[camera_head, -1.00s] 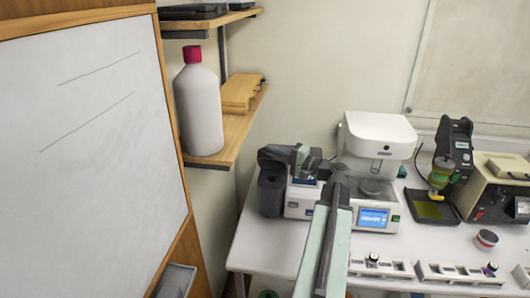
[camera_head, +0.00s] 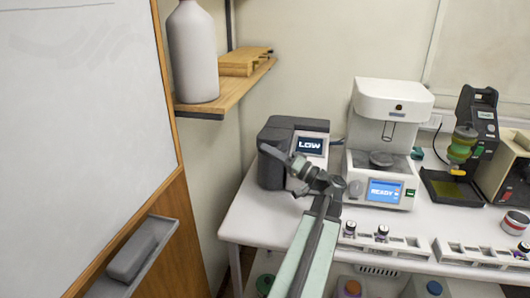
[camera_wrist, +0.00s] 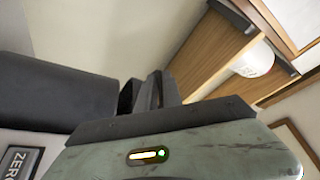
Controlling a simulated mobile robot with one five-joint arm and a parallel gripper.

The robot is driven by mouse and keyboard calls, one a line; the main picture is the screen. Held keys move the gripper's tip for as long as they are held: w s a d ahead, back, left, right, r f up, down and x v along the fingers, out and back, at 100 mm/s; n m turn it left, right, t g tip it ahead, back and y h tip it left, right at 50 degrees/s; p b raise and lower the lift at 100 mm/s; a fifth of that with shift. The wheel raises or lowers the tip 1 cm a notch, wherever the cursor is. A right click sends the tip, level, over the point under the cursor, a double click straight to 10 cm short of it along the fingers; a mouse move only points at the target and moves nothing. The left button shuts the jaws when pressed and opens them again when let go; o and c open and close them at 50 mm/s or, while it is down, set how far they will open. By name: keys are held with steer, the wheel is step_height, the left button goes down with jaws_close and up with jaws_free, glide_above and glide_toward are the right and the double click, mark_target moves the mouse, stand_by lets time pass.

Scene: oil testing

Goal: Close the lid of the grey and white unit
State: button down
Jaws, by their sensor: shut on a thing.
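The grey and white unit (camera_head: 312,146) stands at the left of the bench in the head view, with a dark grey body and a white front whose screen reads LOW. Its dark grey top part looks lowered over the body; whether it is fully closed cannot be told. In the wrist view the dark grey part (camera_wrist: 60,95) fills the left, above a white front with a ZERO label.
A white instrument (camera_head: 385,140) with a READY screen stands right of the unit. White racks (camera_head: 385,247) with small vials line the bench's front edge. A wooden shelf (camera_head: 215,95) with a white bottle (camera_head: 195,55) is at the upper left.

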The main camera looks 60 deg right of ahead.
steer(key=shift+d+f+b, duration=0.15)
steer(key=shift+f+b, duration=0.8)
steer(key=shift+f, duration=0.35)
steer(key=shift+s, duration=0.15)
steer(key=c, duration=1.7)
jaws_free()
steer(key=shift+d, duration=0.1)
steer(key=shift+c, duration=0.2)
steer(key=shift+o, duration=1.2)
steer(key=shift+s+d+f, duration=0.1)
steer(key=shift+d+f, duration=0.05)
